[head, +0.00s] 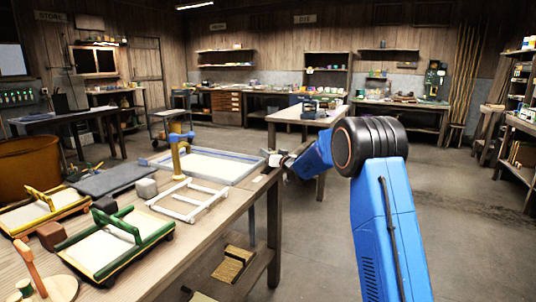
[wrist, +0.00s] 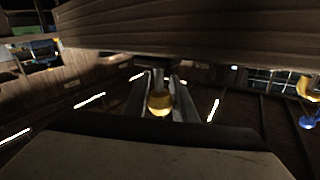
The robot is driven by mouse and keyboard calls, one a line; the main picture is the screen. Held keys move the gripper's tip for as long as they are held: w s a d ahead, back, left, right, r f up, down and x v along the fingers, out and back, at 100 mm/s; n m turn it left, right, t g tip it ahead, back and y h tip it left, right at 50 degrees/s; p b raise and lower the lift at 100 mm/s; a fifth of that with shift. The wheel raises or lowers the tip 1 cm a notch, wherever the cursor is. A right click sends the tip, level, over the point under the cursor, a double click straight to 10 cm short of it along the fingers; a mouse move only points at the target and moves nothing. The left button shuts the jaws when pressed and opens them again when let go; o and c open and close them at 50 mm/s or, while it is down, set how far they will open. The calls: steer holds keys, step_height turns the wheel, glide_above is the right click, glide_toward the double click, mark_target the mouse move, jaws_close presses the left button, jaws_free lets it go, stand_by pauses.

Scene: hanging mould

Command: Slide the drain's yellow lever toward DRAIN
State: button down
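The yellow lever's rounded end (wrist: 160,105) shows in the wrist view, between the two dark fingers of my gripper (wrist: 161,92). The fingers lie close along both its sides and appear shut on it. The wrist view is upside down, with the workbench's wooden edge along its top. In the head view my gripper (head: 281,161) is at the right edge of the workbench (head: 215,228), and the lever is hidden there. No DRAIN lettering is legible.
A blue-rimmed mould tray (head: 253,170) and a yellow post (head: 178,158) stand near my gripper. A white frame (head: 188,199), a green-framed mould (head: 116,244) and a yellow-framed mould (head: 42,210) lie nearer. A round vat (head: 28,168) stands left. The floor to the right is open.

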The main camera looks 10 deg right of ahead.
steer(key=s+a, duration=0.1)
steer(key=s, duration=0.1)
steer(key=s+a, duration=0.2)
steer(key=shift+s+a, duration=0.15)
steer(key=shift+s, duration=0.1)
steer(key=shift+s+a+f, duration=0.1)
steer(key=shift+s+a, duration=0.1)
steer(key=shift+s, duration=0.1)
steer(key=c, duration=1.5)
jaws_free()
steer(key=shift+s+a, duration=0.1)
steer(key=shift+o, duration=0.2)
steer(key=shift+s, duration=0.1)
steer(key=shift+s+d, duration=0.2)
steer(key=shift+s, duration=0.1)
steer(key=v, duration=1.6)
steer(key=shift+s, duration=0.25)
steer(key=shift+d, duration=0.1)
